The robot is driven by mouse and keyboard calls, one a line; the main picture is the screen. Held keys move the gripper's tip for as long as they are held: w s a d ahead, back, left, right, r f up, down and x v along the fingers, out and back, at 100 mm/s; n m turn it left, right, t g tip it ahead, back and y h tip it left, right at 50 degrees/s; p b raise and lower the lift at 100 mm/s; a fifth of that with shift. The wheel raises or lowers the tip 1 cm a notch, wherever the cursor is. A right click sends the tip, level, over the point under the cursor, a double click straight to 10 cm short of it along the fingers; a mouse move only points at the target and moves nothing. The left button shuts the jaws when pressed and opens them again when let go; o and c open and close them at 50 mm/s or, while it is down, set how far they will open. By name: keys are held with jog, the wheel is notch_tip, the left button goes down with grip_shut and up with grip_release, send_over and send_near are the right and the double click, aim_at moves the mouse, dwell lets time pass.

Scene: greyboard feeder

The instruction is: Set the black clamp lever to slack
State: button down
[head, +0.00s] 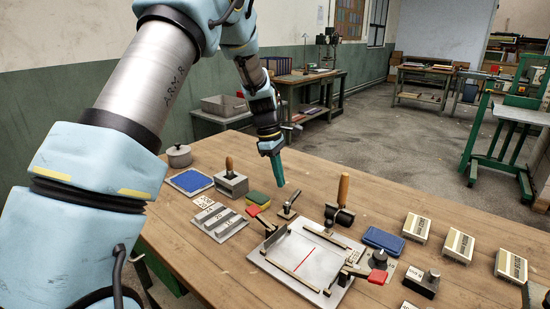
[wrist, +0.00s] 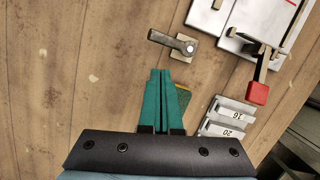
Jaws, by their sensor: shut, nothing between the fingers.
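The black clamp lever (head: 292,203) sits on a small metal base plate on the wooden table, just behind the metal fixture plate. In the wrist view the lever (wrist: 168,41) points left and slightly up from its round pivot at the right. My gripper (head: 281,184) has green fingers pressed together, pointing down, above the table near the lever. In the wrist view my gripper (wrist: 160,73) ends a little below the lever, apart from it, with nothing between the fingers. The fingers partly hide the green and yellow sponge (wrist: 183,98).
The fixture plate (head: 307,254) carries red-tipped handles (head: 253,210) close by. A wooden-handled tool (head: 342,190) stands upright to the right of the lever. Grey numbered blocks (head: 219,222) lie at the left. Several labelled boxes (head: 416,227) stand at the right.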

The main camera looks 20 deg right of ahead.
aim_at(298, 194)
jog(key=shift+s+d+f+p, duration=0.35)
jog(key=shift+s+d+f, duration=0.35)
jog(key=shift+s+d, duration=0.3)
jog(key=shift+s+d+m, duration=0.2)
jog(key=shift+d+m, duration=0.05)
jog(key=shift+m, duration=0.65)
jog(key=shift+s+d+m+g+y+p, duration=0.15)
jog(key=shift+s+d+m+y+p, duration=0.1)
jog(key=shift+m, duration=0.35)
jog(key=shift+s+d+m+g+y+p, duration=0.15)
jog(key=shift+m+p, duration=0.1)
jog(key=shift+m, duration=0.35)
jog(key=m, duration=0.2)
jog(key=s+m, duration=0.1)
jog(key=shift+d+m+y, duration=0.3)
jog(key=shift+y, duration=0.1)
jog(key=m, duration=0.1)
jog(key=s+m, duration=0.1)
jog(key=m, duration=0.1)
jog(key=s+m+y, duration=0.1)
jog(key=m, duration=0.1)
jog(key=shift+d, duration=0.1)
jog(key=shift+s+m+y, duration=0.3)
jog(key=shift+s+m, duration=0.05)
jog(key=shift+m, duration=0.75)
jog(key=shift+s, duration=0.3)
jog(key=shift+r+p, duration=0.1)
jog(key=shift+p, duration=0.2)
